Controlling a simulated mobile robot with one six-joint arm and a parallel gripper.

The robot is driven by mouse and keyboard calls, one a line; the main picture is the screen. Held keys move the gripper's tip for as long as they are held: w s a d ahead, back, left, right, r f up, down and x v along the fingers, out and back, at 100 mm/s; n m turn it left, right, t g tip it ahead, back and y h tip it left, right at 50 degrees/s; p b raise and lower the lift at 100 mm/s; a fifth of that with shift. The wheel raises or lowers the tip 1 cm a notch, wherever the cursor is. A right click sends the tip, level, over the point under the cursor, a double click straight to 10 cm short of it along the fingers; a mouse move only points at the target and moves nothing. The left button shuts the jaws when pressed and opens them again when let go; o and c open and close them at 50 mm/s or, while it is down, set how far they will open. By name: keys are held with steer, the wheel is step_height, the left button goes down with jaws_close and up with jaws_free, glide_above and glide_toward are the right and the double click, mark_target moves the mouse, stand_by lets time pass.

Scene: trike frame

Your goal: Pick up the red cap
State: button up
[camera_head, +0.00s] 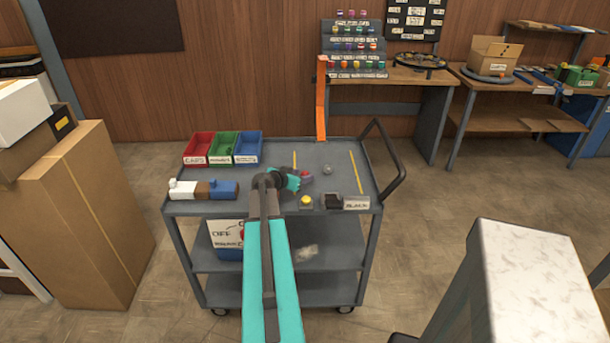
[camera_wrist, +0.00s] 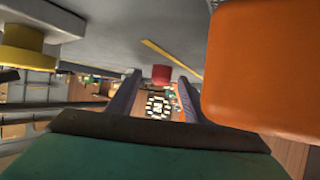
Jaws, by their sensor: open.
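The red cap (camera_wrist: 161,74) shows in the wrist view as a small red piece against the grey cart top, ahead of my fingers and in line with the gap between them. In the head view a small reddish patch (camera_head: 307,174) shows at my gripper's tip, partly hidden by it; I cannot tell its exact outline. My gripper (camera_head: 301,179) is low over the middle of the cart top. In the wrist view my gripper (camera_wrist: 156,95) has its two dark fingers apart, with nothing held between them.
A yellow piece (camera_head: 306,201) and a black block with a label (camera_head: 334,201) stand near the cart's front edge. Red (camera_head: 198,148), green and blue bins are at the back left. A large orange shape (camera_wrist: 262,70) fills the wrist view's right. A grey round piece (camera_head: 328,169) lies right.

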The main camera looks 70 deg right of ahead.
steer(key=shift+s+d+f, duration=0.1)
steer(key=shift+d+f, duration=0.25)
steer(key=shift+d, duration=0.25)
steer(key=c, duration=1.1)
